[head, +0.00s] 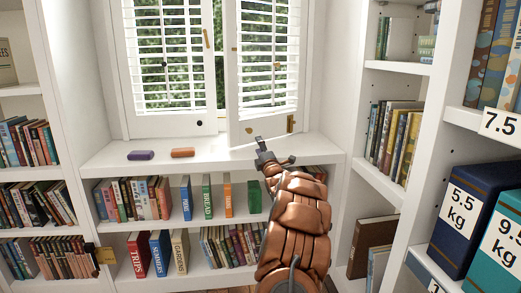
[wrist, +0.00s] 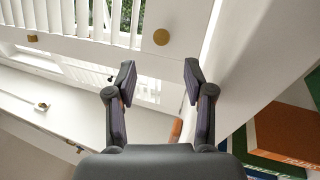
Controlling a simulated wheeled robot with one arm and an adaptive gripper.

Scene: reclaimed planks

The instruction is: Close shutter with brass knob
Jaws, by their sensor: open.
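The right white louvred shutter (head: 236,105) stands ajar in the head view, its left edge swung out and a gap of greenery beside it. A small brass-coloured knob (head: 248,130) sits low on its frame. The left shutter (head: 160,126) looks shut and has a dark knob (head: 199,123). My gripper (head: 268,149) is just below and right of the brass knob. In the wrist view my gripper (wrist: 159,82) is open and empty, with a round brass knob (wrist: 161,37) beyond its fingertips, apart from them. I cannot tell which shutter this knob is on.
A purple block (head: 140,155) and an orange block (head: 182,152) lie on the white sill (head: 225,148), left of my gripper. Bookshelves stand below and on both sides. Labelled boxes (head: 461,215) stand at the right. The sill is clear between the orange block and my gripper.

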